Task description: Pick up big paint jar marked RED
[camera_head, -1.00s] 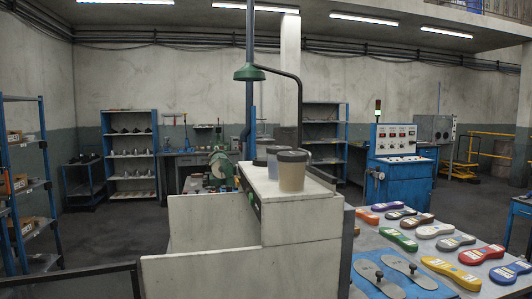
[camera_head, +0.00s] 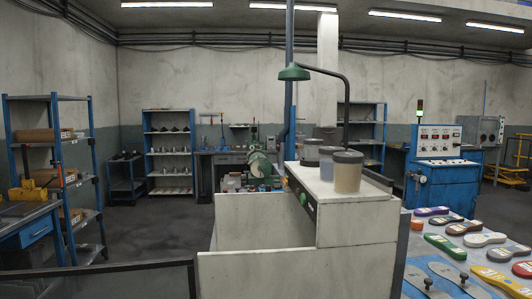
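Several lidded jars stand in a row on the white cabinet top, right of centre. The nearest jar (camera_head: 348,171) is tan with a dark lid. Behind it is a bluish-grey jar (camera_head: 328,163) with a dark lid, and behind that a greyish jar (camera_head: 312,152), partly hidden. I can read no RED marking on any of them, and no clearly red jar shows. My gripper is not in view.
The white cabinet (camera_head: 357,218) fills the near middle. A table with coloured soles (camera_head: 484,239) is at right. A blue shelf rack (camera_head: 92,150) and a dark rail (camera_head: 150,265) are at left. Open floor (camera_head: 150,228) lies between.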

